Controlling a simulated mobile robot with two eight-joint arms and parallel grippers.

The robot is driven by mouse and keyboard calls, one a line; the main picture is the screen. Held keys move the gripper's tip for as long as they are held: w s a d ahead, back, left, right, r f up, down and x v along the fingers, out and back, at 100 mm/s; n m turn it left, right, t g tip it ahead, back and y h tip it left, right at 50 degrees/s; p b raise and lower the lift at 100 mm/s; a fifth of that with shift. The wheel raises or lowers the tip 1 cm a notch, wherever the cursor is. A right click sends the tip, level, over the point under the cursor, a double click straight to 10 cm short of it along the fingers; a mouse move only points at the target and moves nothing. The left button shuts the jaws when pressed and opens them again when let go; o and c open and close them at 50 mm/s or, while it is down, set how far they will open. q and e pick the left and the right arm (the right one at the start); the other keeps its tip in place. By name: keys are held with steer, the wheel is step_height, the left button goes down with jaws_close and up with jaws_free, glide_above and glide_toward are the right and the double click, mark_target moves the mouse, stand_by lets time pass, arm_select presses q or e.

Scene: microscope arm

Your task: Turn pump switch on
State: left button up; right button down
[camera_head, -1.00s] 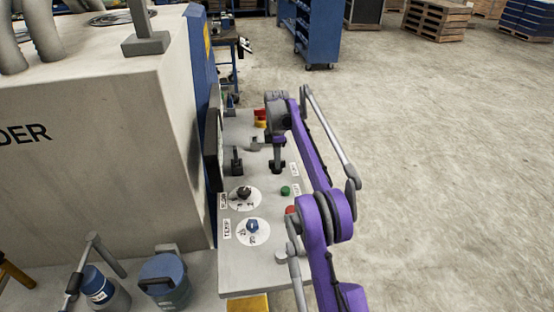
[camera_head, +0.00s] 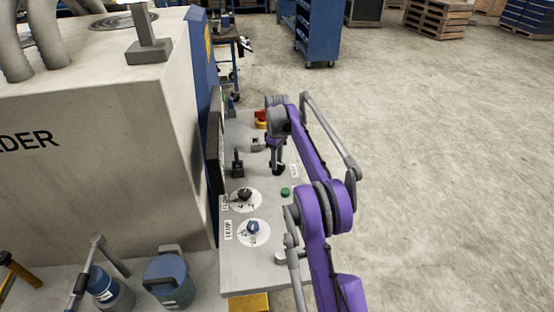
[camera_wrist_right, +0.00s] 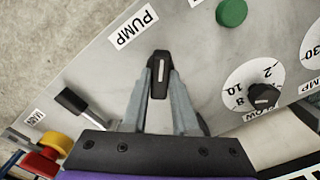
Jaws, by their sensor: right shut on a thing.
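The pump switch (camera_wrist_right: 160,84) is a small black lever with a light stripe, beside the PUMP label (camera_wrist_right: 133,27) on the grey control panel (camera_head: 240,275). In the right wrist view my right gripper (camera_wrist_right: 160,73) has its two grey fingers around the switch, one on each side, and is shut on it. In the head view the right gripper (camera_head: 277,160) is at the panel's right side, and the arm hides part of the panel. My left gripper is not in view.
A black-handled lever (camera_head: 237,162) and a red and yellow button (camera_head: 260,120) stand near the gripper. Two dials, one black-knobbed (camera_head: 245,194) and one blue-knobbed (camera_head: 253,228), and a green button (camera_head: 285,193) are nearer. A tall grey machine (camera_head: 100,170) borders the left; open floor (camera_head: 450,180) lies right.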

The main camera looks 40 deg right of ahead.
steer(key=m, duration=0.4)
steer(key=shift+m+p, duration=0.3)
steer(key=shift+p, duration=0.05)
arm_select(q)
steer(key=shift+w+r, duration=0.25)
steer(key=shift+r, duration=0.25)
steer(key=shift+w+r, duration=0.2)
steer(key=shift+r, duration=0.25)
arm_select(e)
steer(key=m, duration=0.5)
steer(key=shift+m, duration=0.3)
steer(key=shift+f, duration=0.1)
steer(key=c, duration=0.7)
jaws_free()
arm_select(q)
steer(key=shift+p, duration=0.3)
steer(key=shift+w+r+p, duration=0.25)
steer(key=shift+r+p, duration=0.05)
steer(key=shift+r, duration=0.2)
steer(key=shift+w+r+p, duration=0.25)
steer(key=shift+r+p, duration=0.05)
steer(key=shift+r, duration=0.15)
arm_select(e)
step_height(320, 180, up, 11)
